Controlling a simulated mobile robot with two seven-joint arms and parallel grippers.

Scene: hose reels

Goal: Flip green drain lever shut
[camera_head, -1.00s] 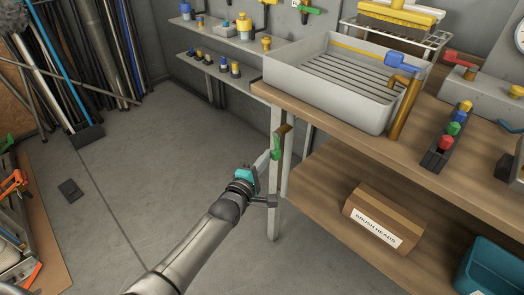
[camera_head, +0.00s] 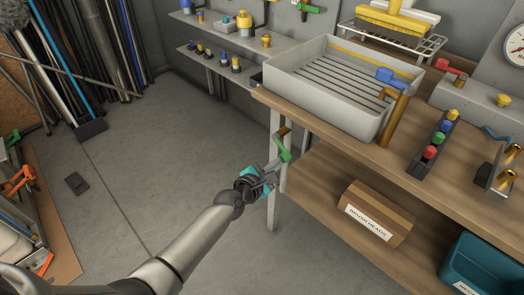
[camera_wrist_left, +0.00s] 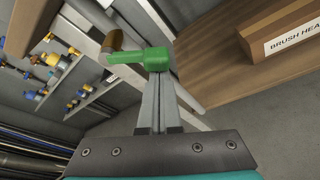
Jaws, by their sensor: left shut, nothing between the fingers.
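The green drain lever (camera_head: 282,148) sits on a brass valve (camera_head: 284,131) below the front-left corner of the sink bench. In the head view it slants down to the right. In the left wrist view the lever (camera_wrist_left: 145,57) runs rightward from the brass valve (camera_wrist_left: 113,40). My left gripper (camera_head: 272,168) is shut and empty, just below the lever. In the wrist view its closed fingertips (camera_wrist_left: 157,76) are at the lever's free end and look to be touching it. My right gripper is not in view.
The grey sink (camera_head: 340,85) stands on the wooden bench (camera_head: 360,155) above the valve. A bench leg (camera_head: 273,205) is close beside my left gripper. A cardboard box (camera_head: 376,212) is on the lower shelf.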

